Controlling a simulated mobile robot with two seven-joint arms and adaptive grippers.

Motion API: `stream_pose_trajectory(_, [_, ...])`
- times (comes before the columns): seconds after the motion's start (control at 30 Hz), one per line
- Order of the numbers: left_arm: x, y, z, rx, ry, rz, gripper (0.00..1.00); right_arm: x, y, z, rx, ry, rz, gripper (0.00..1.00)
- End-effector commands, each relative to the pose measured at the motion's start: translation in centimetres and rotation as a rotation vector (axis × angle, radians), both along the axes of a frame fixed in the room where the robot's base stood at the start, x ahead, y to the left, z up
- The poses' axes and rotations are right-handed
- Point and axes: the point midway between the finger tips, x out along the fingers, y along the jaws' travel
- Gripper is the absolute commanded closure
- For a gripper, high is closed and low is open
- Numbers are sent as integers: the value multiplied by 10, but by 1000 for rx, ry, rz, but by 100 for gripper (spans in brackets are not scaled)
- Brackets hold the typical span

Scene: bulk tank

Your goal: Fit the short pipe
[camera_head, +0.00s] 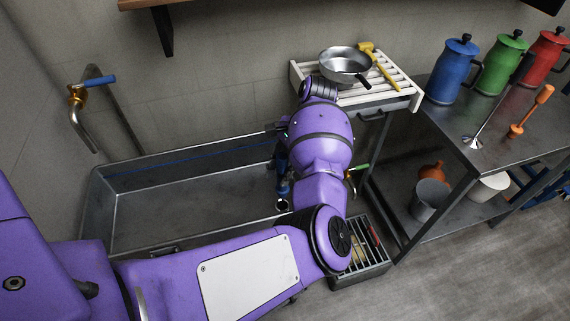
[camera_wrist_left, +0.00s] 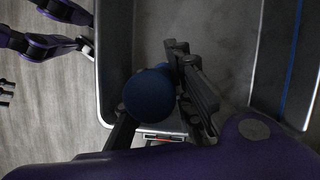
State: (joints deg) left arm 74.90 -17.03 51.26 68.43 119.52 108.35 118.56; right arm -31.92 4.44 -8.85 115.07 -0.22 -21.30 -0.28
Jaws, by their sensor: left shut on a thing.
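My left gripper (camera_head: 284,180) hangs over the right end of the steel tank (camera_head: 105,205), partly hidden by my own purple arm. It also shows in the left wrist view (camera_wrist_left: 160,105), with its dark fingers shut on a dark blue round-ended piece (camera_wrist_left: 150,95), which looks like the short pipe. In the head view a small open ring end (camera_head: 282,205) shows below that gripper. A brass valve with a green handle (camera_head: 358,168) is at the tank's right end, partly hidden behind my arm. My right gripper cannot be made out.
A wall tap with a blue handle (camera_head: 98,80) and bent spout stands over the tank's left end. A slatted stand (camera_head: 403,103) holds a pan (camera_head: 345,66) and yellow mallet. A floor grate (camera_head: 372,270) lies by the tank. A metal bench (camera_head: 492,140) with jugs is at right.

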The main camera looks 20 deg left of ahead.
Motion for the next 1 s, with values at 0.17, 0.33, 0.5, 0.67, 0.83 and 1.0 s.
stream_pose_trajectory(0.17, [-1,1,-19,2,3,1,100,-5,0,-9,0,12,0,60])
stream_pose_trajectory(0.33, [-1,1,-35,1,3,1,100,-9,0,-16,-1,22,0,60])
stream_pose_trajectory(0.5, [-1,0,-51,0,4,2,100,-13,0,-24,-4,32,2,60])
stream_pose_trajectory(0.67, [-1,0,-66,-1,3,1,100,-15,0,-33,-6,38,4,60])
stream_pose_trajectory(0.83, [-1,0,-77,0,3,1,100,-14,0,-41,-6,40,8,60])
stream_pose_trajectory(1.0, [0,0,-81,0,1,1,100,-12,1,-45,-7,39,10,60])
